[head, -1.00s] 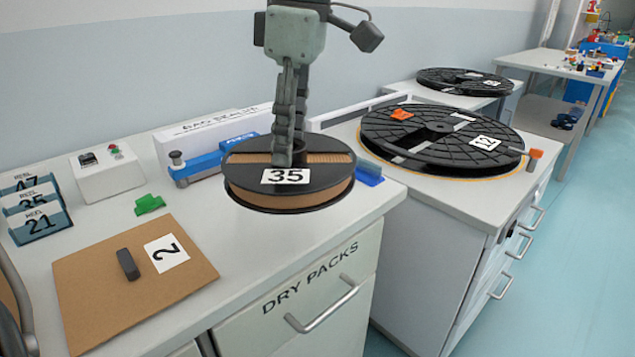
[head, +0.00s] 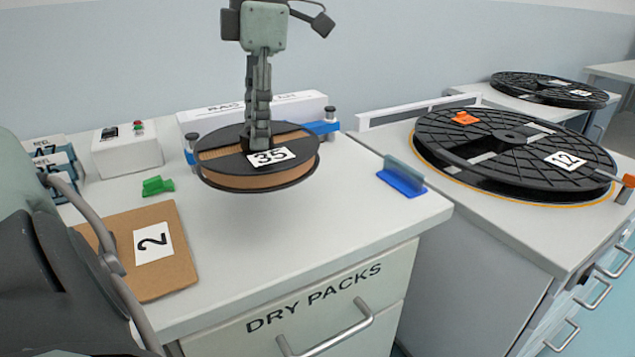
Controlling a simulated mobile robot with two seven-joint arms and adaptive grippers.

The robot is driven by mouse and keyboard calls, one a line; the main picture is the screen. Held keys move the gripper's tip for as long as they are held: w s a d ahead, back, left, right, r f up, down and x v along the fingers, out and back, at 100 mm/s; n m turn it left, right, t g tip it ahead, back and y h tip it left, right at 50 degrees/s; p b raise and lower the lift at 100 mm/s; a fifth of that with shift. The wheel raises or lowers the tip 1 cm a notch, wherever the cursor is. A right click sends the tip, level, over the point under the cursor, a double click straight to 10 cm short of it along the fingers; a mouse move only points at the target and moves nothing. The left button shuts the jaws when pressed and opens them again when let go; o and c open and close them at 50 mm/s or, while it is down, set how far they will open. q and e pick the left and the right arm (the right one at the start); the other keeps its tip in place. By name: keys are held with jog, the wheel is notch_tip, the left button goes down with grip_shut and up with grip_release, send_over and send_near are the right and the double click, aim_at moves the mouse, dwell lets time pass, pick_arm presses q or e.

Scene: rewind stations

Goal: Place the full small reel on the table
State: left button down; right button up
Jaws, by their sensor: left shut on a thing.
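The full small reel (head: 262,178) is black with tan tape wound on it and carries a white label "35". My left gripper (head: 260,146) comes down from above and is shut on the reel near its hub. The reel is held roughly level, and a soft shadow below it suggests it is a little above the table. The white table (head: 330,225) has a drawer front marked "DRY PACKS". My right gripper is not in view.
A blue bar sealer (head: 324,127), a white box (head: 126,150) with buttons, a green clip (head: 158,186) and a brown card (head: 172,270) marked "2" surround the reel. A blue holder (head: 402,178) stands near the right edge.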

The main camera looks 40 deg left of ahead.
pick_arm(q)
jog(key=w+d+f, duration=0.1)
jog(key=w+f, duration=0.1)
jog(key=f, duration=0.1)
jog(key=w+d+f, duration=0.2)
jog(key=w+f, duration=0.1)
jog(key=w+d+f, duration=0.2)
jog(key=f, duration=0.1)
jog(key=shift+w+d+p, duration=0.1)
jog(key=shift+w+p, duration=0.3)
jog(key=shift+f, duration=0.2)
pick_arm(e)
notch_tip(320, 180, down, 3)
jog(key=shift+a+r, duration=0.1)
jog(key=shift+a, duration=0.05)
pick_arm(q)
jog(key=shift+f, duration=0.1)
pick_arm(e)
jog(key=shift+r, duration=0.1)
